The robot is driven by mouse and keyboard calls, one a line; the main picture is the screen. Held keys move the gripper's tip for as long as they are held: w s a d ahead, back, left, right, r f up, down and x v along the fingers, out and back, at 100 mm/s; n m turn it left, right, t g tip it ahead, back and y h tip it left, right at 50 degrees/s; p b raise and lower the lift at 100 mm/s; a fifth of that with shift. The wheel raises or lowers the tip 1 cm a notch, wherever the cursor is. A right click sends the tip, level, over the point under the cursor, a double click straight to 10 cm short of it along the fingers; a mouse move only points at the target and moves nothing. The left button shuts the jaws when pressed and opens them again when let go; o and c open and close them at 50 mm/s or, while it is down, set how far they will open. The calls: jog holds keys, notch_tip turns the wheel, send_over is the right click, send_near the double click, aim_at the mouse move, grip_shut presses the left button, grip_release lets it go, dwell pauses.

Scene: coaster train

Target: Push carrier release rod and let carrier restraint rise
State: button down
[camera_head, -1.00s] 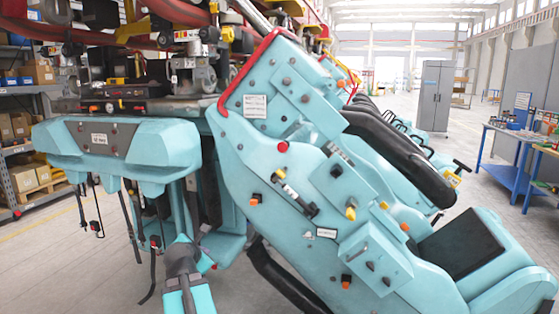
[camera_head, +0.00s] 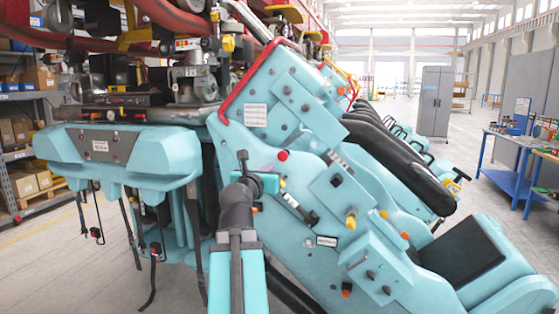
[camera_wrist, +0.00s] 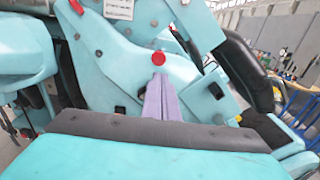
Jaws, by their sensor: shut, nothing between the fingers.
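The teal carrier (camera_head: 300,215) fills the middle of the head view, its side panel facing me. A red round knob (camera_head: 283,155) sits on this panel; I cannot tell for sure that it is the release rod's end. It also shows in the wrist view (camera_wrist: 158,58). The black padded restraint (camera_head: 400,165) slopes down over the seat on the right. It also shows at the right of the wrist view (camera_wrist: 245,70). My gripper (camera_wrist: 158,82) is shut and empty, its pale purple fingers pointing at the red knob from just below it in the picture. I cannot tell whether they touch.
A red bar (camera_head: 250,80) edges the carrier's upper left. A teal unit with hanging straps (camera_head: 120,150) stands on the left. Orange and yellow fittings (camera_head: 350,220) stick out of the side panel. Blue workbenches (camera_head: 520,155) and a grey cabinet (camera_head: 435,100) stand farther right beside open floor.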

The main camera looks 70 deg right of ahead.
jog(key=shift+d+p, duration=0.2)
jog(key=shift+p, duration=0.2)
jog(key=p, duration=0.6)
send_near(283, 156)
jog(key=shift+w+d+f, duration=0.1)
jog(key=shift+d, duration=1.5)
jog(key=shift+w+d, duration=0.15)
jog(key=shift+d, duration=1.5)
